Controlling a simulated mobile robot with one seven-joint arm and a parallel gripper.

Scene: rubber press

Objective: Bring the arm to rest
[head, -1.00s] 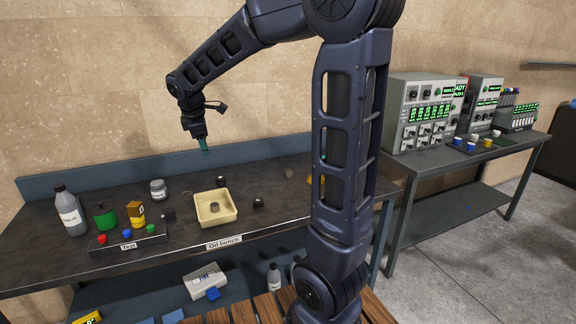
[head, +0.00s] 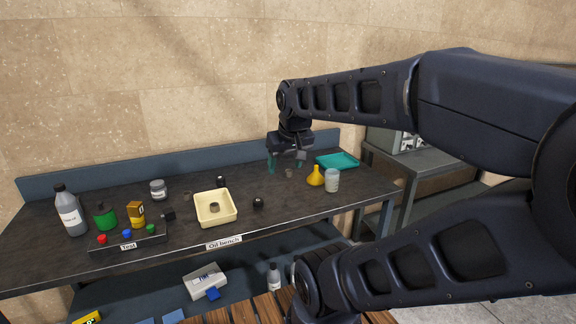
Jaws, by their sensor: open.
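My arm stretches from the lower right, up and across to the left. My gripper (head: 286,163) hangs pointing down over the right back part of the oil bench (head: 270,228). Its two teal-tipped fingers are apart, and I see nothing between them. A small grey-brown piece (head: 289,173) is close by the right finger; I cannot tell whether it touches.
A yellow funnel (head: 315,177), a pale jar (head: 332,181) and a teal tray (head: 337,161) stand right of my gripper. A cream tray (head: 233,216) holding a small part is mid-bench. Dark pieces (head: 258,203) lie near it. Bottles (head: 70,214) stand left.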

